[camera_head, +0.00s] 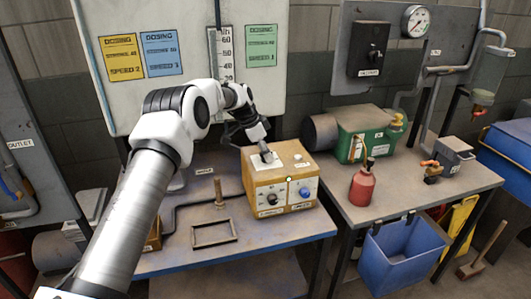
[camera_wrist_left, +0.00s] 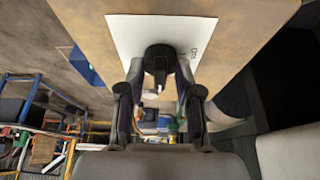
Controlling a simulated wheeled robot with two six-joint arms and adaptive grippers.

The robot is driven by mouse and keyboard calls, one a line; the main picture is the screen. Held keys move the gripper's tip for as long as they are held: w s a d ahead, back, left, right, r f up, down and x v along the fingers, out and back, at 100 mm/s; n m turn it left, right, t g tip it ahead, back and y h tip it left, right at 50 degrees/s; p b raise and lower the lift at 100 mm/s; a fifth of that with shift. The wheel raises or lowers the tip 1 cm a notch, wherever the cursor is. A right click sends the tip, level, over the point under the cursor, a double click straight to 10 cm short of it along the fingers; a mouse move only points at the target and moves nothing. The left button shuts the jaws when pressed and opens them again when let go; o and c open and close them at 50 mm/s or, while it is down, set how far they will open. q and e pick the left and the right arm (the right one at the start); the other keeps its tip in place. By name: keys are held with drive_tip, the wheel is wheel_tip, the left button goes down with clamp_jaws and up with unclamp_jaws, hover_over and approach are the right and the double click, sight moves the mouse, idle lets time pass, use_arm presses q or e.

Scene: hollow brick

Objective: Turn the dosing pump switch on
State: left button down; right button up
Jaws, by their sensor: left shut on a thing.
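The dosing pump (camera_head: 280,185) is a yellow box on the blue-topped table, with a black knob and a blue knob on its front. On its top is a white plate, which also shows in the left wrist view (camera_wrist_left: 125,32). A black switch (camera_wrist_left: 160,52) stands on that plate. My left gripper (camera_head: 265,150) is over the top of the pump; in the left wrist view its fingers (camera_wrist_left: 158,95) are closed around the switch. The fingers partly hide the switch, and I cannot tell its position. My right gripper is not in view.
A green pump (camera_head: 355,143) and a red bottle (camera_head: 362,182) stand on the table to the right. A small metal frame (camera_head: 214,233) lies left of the yellow box. A blue bin (camera_head: 395,262) hangs below the right table. A panel with coloured signs (camera_head: 163,52) stands behind.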

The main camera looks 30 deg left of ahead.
use_arm(q)
drive_tip(key=shift+s+d+f, duration=0.1)
drive_tip(key=shift+f, duration=0.2)
drive_tip(key=c, duration=0.8)
unclamp_jaws()
drive_tip(key=shift+o, duration=0.2)
drive_tip(key=shift+w, duration=0.2)
drive_tip(key=shift+r, duration=0.1)
drive_tip(key=v, duration=1.1)
drive_tip(key=shift+r, duration=0.35)
drive_tip(key=shift+s, duration=0.1)
